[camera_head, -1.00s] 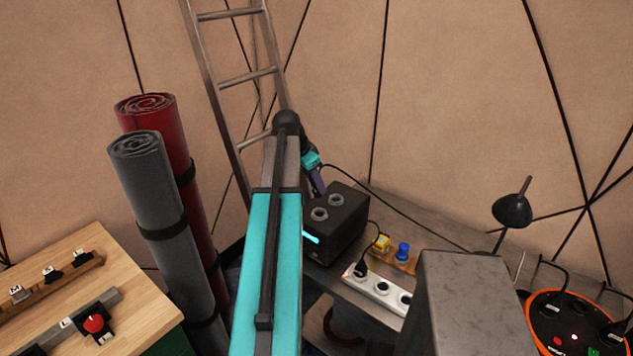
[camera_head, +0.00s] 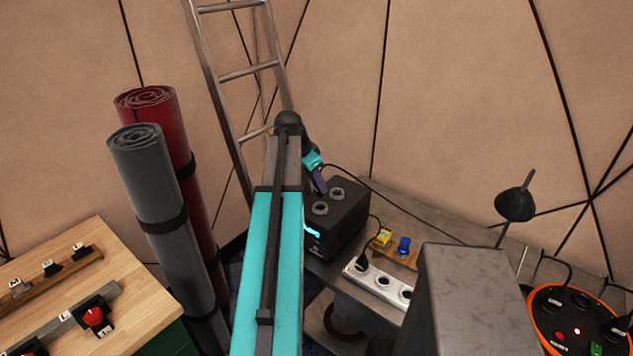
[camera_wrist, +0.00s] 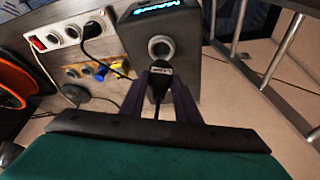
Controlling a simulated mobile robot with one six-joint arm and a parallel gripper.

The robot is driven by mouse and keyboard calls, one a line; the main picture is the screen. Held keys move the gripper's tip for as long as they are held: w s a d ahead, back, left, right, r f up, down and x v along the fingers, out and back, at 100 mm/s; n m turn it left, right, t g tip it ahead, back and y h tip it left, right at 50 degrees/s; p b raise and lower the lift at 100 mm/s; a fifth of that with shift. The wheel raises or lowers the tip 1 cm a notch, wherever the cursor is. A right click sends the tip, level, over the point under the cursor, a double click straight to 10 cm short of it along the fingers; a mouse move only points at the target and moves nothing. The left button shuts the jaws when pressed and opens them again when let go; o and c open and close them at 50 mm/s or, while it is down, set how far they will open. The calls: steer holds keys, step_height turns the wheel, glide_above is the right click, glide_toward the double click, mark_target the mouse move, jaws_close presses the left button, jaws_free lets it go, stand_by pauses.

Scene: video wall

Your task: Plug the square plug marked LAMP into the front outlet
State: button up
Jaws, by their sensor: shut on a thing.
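My gripper (camera_wrist: 163,100) is shut on a black plug (camera_wrist: 162,74) with a small white label and a black cable. The label is too small to read surely. A dark box (camera_head: 349,222) with a lit display and two round outlets on top stands on the grey bench. The front outlet (camera_head: 320,208), nearer the display, is empty; it also shows just beyond the plug in the wrist view (camera_wrist: 160,48). The rear outlet (camera_head: 337,194) looks empty in the head view. My gripper (camera_head: 319,186) is close above the box, tilted; the plug tip's gap to it cannot be told.
A white power strip (camera_head: 384,285) with a black plug in it, a yellow plug (camera_head: 383,237) and a blue plug (camera_head: 403,246) are beside the box. A ladder (camera_head: 235,120) and rolled mats (camera_head: 160,200) stand left. An orange-rimmed unit (camera_head: 535,323) is at right.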

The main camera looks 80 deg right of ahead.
mark_target(316, 190)
steer(key=shift+f+b, duration=0.8)
steer(key=shift+f, duration=1)
steer(key=shift+a+f+b, duration=0.1)
steer(key=shift+f+b, duration=0.45)
steer(key=shift+f, duration=0.5)
stand_by(1.7)
steer(key=o, duration=1.7)
steer(key=shift+c, duration=0.2)
steer(key=shift+s+r, duration=0.1)
steer(key=shift+r, duration=0.1)
steer(key=shift+r+p, duration=1.6)
steer(key=shift+r, duration=1.25)
